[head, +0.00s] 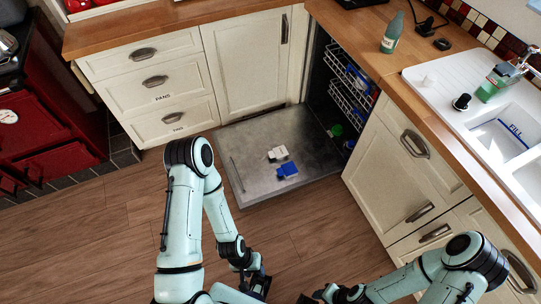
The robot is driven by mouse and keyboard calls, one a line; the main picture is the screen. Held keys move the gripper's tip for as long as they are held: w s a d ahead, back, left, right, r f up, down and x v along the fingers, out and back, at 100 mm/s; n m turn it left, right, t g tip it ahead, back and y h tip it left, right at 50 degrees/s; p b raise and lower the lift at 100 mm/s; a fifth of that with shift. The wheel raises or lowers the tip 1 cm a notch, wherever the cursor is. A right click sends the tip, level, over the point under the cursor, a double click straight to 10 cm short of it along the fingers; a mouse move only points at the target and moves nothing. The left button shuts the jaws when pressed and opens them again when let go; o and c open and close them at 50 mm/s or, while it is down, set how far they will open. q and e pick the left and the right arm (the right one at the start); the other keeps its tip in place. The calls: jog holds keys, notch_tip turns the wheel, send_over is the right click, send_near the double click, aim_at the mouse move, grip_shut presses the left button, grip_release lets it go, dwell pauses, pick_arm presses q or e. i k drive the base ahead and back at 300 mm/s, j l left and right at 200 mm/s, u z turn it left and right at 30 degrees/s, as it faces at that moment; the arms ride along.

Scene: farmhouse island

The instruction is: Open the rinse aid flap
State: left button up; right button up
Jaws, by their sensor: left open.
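The dishwasher door (245,150) is down and lies flat, its steel inner face up. A white dispenser part (279,153) and a blue part (287,171) sit close together near the middle of it. I cannot tell which of them is the rinse aid flap, or whether it is open or shut. My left gripper (257,286) is open, below the door in the picture and apart from both parts. My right gripper (312,297) is at the bottom edge, apart from the door; its fingers are too unclear to read.
The dishwasher's racks (348,95) stand inside the opening, with a green item (336,130) low down. White cabinets (405,165) flank the door on both sides. A wooden counter (395,78) carries a bottle (392,34) and sink (500,140). Wooden floor (110,235) is clear in front.

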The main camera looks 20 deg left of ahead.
aim_at(280, 151)
jog(key=i+j, duration=0.1)
jog(key=j, duration=0.55)
jog(key=i+j+z, duration=0.1)
jog(key=j, duration=0.5)
jog(key=i+j, duration=0.15)
jog(key=j, duration=0.5)
jog(key=i+j+z, duration=0.1)
jog(key=j, duration=0.55)
jog(key=i+j, duration=0.1)
jog(key=j, duration=0.2)
jog(key=i+j, duration=0.1)
jog(key=j, duration=0.2)
jog(key=i+j, duration=0.1)
jog(key=j, duration=0.2)
jog(key=i+l, duration=0.1)
jog(key=i, duration=0.15)
jog(key=z, duration=0.05)
